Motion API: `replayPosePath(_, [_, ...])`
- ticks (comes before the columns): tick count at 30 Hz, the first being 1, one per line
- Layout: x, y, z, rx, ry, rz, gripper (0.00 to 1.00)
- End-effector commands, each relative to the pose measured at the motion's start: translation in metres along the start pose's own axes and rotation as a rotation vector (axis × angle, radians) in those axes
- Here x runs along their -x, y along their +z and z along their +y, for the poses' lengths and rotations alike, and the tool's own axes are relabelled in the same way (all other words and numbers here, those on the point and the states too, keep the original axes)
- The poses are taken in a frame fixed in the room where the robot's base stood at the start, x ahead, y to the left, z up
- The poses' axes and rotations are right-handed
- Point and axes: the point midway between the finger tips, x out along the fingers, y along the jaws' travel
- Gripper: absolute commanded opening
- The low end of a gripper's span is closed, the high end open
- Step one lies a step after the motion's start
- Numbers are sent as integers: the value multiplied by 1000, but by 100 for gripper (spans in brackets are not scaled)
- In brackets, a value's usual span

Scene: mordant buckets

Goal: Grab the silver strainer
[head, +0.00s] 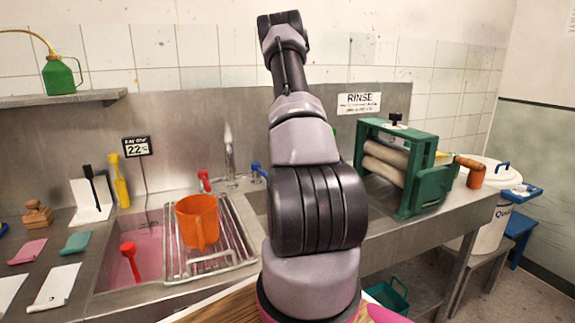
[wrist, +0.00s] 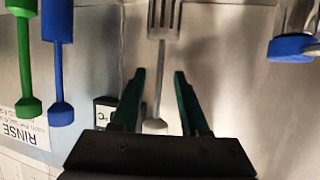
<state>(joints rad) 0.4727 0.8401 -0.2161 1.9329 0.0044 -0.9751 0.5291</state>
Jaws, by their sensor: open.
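My gripper (wrist: 159,74) shows in the wrist view with its two dark green fingers apart. A grey, silver-looking tool with a slotted, fork-like head (wrist: 163,20) stands upright in the picture beyond and between the fingers. Its thin stem runs down between them to a rounded end. It appears to be the silver strainer, but its head is cut off by the top edge. I see no finger touching it. In the head view my arm rises through the middle, and I can make out neither fingers nor strainer there.
In the wrist view, green (wrist: 26,60) and blue (wrist: 58,60) tools are at the left, and a blue-ended object (wrist: 292,46) is at the upper right. In the head view, an orange jug (head: 198,222) stands on a sink rack (head: 236,238); a green roller machine (head: 424,165) stands right.

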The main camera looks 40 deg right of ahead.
Motion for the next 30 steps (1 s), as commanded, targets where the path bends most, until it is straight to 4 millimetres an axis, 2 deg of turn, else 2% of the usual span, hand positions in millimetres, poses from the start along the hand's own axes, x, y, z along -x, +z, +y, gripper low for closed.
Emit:
replayPosePath(4, [-13,0,0,-1,0,0,45])
replayPosePath(11, [-14,0,1,-1,1,0,45])
replayPosePath(12, [-14,0,1,-1,1,0,29])
replayPosePath(14, [-13,0,1,-1,1,0,6])
replayPosePath(15, [-13,0,1,-1,1,0,0])
replayPosePath(30, [-13,0,1,-1,1,-1,0])
